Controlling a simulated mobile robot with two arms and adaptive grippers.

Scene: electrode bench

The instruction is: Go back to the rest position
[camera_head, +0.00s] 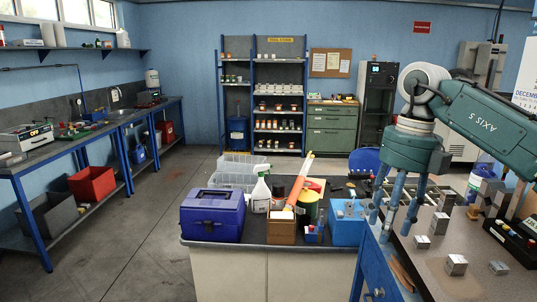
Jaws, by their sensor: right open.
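My right gripper (394,226) is at the right of the picture, on the teal arm that comes in from the right edge. Its fingers point down and are spread apart, with nothing between them. It hangs over the left edge of the grey-topped bench (432,273) with the blue drawer front. Small metal blocks (456,264) stand on that bench to the right of the fingers. Whether the fingertips touch the bench top is hard to tell. My left gripper is not in view.
A table (265,249) at the centre holds a blue toolbox (213,214), a spray bottle (260,195), a wooden box (281,230) and a blue bin (346,228) close left of the fingers. A black multi-slot holder (512,241) lies at the right. The floor (150,235) at left is clear.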

